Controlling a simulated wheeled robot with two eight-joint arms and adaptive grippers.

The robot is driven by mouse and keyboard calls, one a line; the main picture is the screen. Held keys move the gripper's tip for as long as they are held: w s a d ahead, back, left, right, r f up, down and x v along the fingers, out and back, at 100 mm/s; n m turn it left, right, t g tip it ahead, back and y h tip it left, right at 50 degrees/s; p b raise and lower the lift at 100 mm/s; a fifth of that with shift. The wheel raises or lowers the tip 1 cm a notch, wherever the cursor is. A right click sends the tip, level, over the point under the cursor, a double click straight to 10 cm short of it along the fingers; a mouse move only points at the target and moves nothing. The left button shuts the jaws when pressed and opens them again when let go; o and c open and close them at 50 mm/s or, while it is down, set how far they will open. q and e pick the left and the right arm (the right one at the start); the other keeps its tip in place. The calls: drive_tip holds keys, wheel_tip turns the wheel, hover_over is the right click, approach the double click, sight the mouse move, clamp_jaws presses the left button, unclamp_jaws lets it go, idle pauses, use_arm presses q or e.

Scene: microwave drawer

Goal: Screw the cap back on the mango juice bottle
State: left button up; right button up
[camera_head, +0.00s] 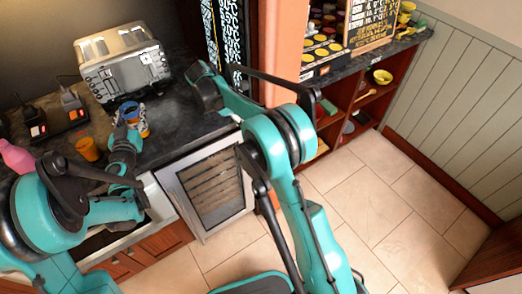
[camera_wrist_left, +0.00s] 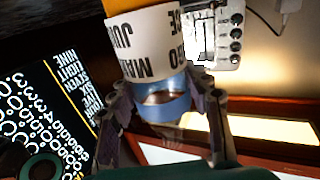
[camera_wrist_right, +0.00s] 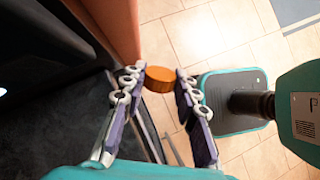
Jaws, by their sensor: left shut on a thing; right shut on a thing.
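The mango juice bottle shows in the left wrist view with its white lettered label (camera_wrist_left: 148,42) and a bluish, see-through part (camera_wrist_left: 163,100). My left gripper (camera_wrist_left: 160,92) is shut on it, with a finger on each side. In the head view, the bottle (camera_head: 131,109) shows blue at the top above the counter, partly covered by my left gripper (camera_head: 128,125). My right gripper (camera_wrist_right: 158,80) is shut on an orange-brown round cap (camera_wrist_right: 158,79) at its fingertips. In the head view, my right gripper (camera_head: 203,88) is over the counter, apart from the bottle, and the cap is hidden.
A silver toaster (camera_head: 122,62) stands on the dark counter (camera_head: 185,123) behind the bottle. An orange cup (camera_head: 88,149), a pink object (camera_head: 15,157) and a black charger-like unit (camera_head: 68,116) are at the left. A glass-fronted appliance (camera_head: 210,190) is below the counter. Tiled floor is open at right.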

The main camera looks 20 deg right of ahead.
drive_tip(key=w+a+r+n+t+h, duration=0.1)
drive_tip(key=n, duration=0.1)
drive_tip(key=w+a+r+n+t, duration=0.1)
drive_tip(key=a+r+n+t, duration=0.1)
drive_tip(key=w+a+r+n+t+h, duration=0.1)
drive_tip(key=w+r+n, duration=0.1)
drive_tip(key=shift+a+r+n+t+h, duration=0.2)
drive_tip(key=shift+a+n+t+h, duration=0.1)
drive_tip(key=shift+a, duration=0.05)
drive_tip(key=w+a+r+n+t+y, duration=0.2)
drive_tip(key=w+a+r+n+t, duration=0.2)
drive_tip(key=a+r+n+t, duration=0.35)
wheel_tip(320, 180, up, 11)
drive_tip(key=n+t+y, duration=0.7)
drive_tip(key=n+y, duration=0.4)
drive_tip(key=y, duration=0.1)
hover_over(120, 93)
drive_tip(key=shift+s+f+m, duration=0.2)
drive_tip(key=shift+m, duration=0.05)
drive_tip(key=shift+s, duration=0.1)
drive_tip(key=shift+d+f, duration=0.1)
drive_tip(key=shift+f, duration=1.85)
drive_tip(key=shift+f, duration=0.7)
